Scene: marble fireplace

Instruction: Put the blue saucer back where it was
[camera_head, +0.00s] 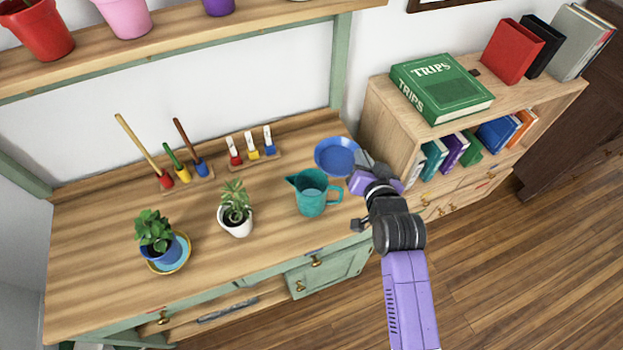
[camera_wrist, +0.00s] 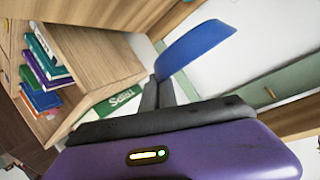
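The blue saucer (camera_head: 337,157) is at the right back of the wooden worktop in the head view, beyond the teal jug (camera_head: 312,195). It also shows in the wrist view (camera_wrist: 196,46), tilted, with its rim between the dark fingers. My gripper (camera_head: 364,166) is shut on the saucer's near right edge; in the wrist view the fingers (camera_wrist: 158,92) reach the rim. The saucer seems held clear of the worktop, but the exact gap cannot be told. A potted plant in a blue pot (camera_head: 171,246) stands on a yellow-rimmed blue saucer (camera_head: 170,266) at the left front.
A white-potted succulent (camera_head: 236,212) stands mid-worktop. Two wooden racks with coloured tools (camera_head: 183,178) and (camera_head: 252,158) stand at the back. A bookcase (camera_head: 392,122) with a green book (camera_head: 440,87) on top is close right. An upper shelf (camera_head: 180,40) overhangs. The worktop's left part is free.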

